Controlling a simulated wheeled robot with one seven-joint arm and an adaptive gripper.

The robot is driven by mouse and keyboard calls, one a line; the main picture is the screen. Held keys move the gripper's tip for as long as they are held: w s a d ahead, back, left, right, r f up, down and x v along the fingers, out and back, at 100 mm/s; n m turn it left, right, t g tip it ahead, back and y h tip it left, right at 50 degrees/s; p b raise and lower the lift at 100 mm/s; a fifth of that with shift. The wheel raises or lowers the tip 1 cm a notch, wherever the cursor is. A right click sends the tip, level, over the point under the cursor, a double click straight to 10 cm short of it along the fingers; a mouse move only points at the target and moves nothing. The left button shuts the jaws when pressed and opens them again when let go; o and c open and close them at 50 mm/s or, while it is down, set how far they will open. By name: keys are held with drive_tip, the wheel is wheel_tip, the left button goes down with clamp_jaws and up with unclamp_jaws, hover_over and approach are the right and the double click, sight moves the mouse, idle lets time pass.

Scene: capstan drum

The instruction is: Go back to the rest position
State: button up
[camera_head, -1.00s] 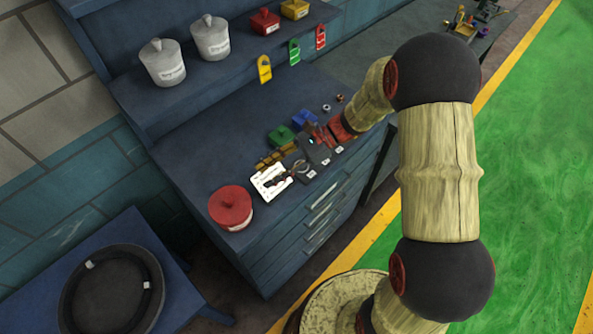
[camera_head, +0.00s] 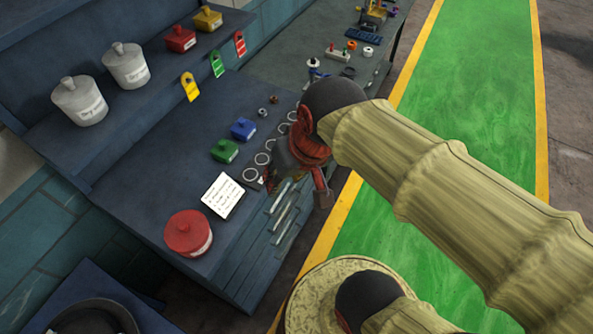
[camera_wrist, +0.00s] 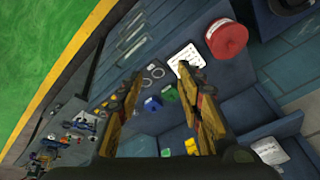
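My gripper (camera_wrist: 156,72) shows in the wrist view as two yellow-and-black fingers standing well apart, with nothing between them. It is open and empty, above the blue workbench (camera_head: 140,190). In the head view my arm comes in from the right, and its red wrist hides most of the gripper near the bench's front edge. A white card with writing (camera_head: 223,195) lies on the bench, beside a round red lidded container (camera_head: 188,234). Beyond the card are a green box (camera_head: 225,150), a blue box (camera_head: 243,129) and a row of rings (camera_head: 262,159).
A shelf holds two pale canisters (camera_head: 126,66), a red box (camera_head: 180,39) and a yellow box (camera_head: 208,18). Tags (camera_head: 190,87) hang from its edge. Small parts stand on a farther bench (camera_head: 300,50). Green floor (camera_head: 470,90) lies open to the right.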

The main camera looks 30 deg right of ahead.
drive_tip(key=shift+s+d+r+n+t+h, duration=0.3)
drive_tip(key=shift+d+r+n+t, duration=0.1)
drive_tip(key=shift+d+r, duration=0.1)
drive_tip(key=shift+s+d+r+n+t+h, duration=0.2)
drive_tip(key=shift+s+d+r+n+t, duration=0.1)
drive_tip(key=shift+d+r+t, duration=0.15)
wheel_tip(320, 180, down, 13)
drive_tip(key=b, duration=1.3)
